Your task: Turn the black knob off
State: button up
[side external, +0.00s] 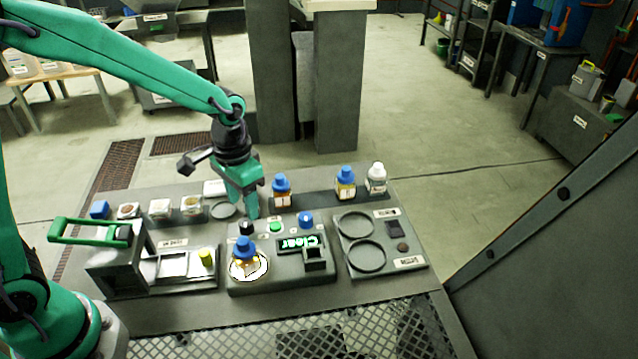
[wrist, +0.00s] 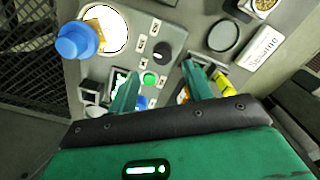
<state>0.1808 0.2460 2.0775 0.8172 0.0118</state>
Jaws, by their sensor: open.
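The black knob (side external: 246,228) is on the grey control panel (side external: 262,284), left of a green button (side external: 276,227) and a blue knob (side external: 306,219). My gripper (side external: 246,213) is open and empty, pointing down just behind and above the black knob. In the wrist view, the black knob (wrist: 163,55) lies ahead of the gap between my spread fingertips (wrist: 160,70), with small white labels around it. I cannot tell whether the fingers touch it. The green button (wrist: 150,79) shows between the fingers.
A blue-capped bottle (side external: 244,247) stands on a lit round plate in front of the knob. The panel display (side external: 297,243) reads "Clear". More bottles stand behind the panel, including an orange one (side external: 282,190) close right of my gripper. A green-handled press (side external: 112,250) is at left.

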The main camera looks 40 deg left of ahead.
aim_at(246, 223)
jog(key=shift+a+f, duration=0.15)
jog(key=shift+f, duration=2.8)
jog(key=shift+c, duration=0.4)
jog(key=c, duration=0.9)
